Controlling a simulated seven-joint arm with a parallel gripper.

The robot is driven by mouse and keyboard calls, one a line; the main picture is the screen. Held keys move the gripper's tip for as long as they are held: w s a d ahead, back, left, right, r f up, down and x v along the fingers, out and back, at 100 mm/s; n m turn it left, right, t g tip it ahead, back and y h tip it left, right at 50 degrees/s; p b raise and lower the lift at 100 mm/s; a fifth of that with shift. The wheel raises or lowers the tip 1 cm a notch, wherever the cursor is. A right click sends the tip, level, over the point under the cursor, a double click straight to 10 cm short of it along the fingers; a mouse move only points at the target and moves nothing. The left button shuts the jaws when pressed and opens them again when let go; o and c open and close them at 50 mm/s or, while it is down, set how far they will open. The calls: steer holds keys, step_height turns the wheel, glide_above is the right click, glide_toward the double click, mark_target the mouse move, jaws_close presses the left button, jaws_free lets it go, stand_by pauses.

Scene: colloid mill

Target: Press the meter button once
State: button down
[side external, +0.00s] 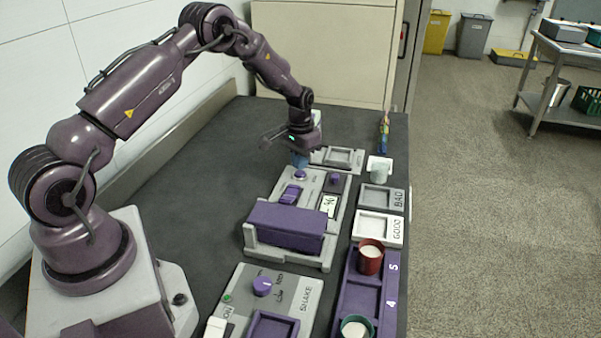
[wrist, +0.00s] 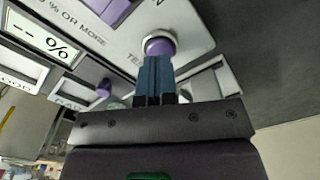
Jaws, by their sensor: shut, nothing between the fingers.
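The meter (side external: 284,222) is a grey device with a purple housing, a display and a small purple switch on its top. Its round purple button (side external: 300,175) sits in a pale ring at the far end; it also shows in the wrist view (wrist: 158,45). The display (wrist: 35,38) reads "-- %". My gripper (side external: 300,163) is over the button end, its blue fingers pointing down. In the wrist view the shut fingertips (wrist: 155,62) overlap the button's near edge. I cannot tell whether they touch it. Nothing is held.
A shaker panel (side external: 265,305) with a purple knob is at the front. A purple rack (side external: 362,293) holds a red cup (side external: 370,258) and a green cup (side external: 356,328). BAD (side external: 381,198) and GOOD (side external: 378,228) trays lie right of the meter. The dark table is clear on the left.

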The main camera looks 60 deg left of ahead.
mark_target(300, 173)
steer(key=shift+f, duration=0.95)
stand_by(0.6)
steer(key=shift+r, duration=3.75)
steer(key=shift+r, duration=1.05)
stand_by(1.7)
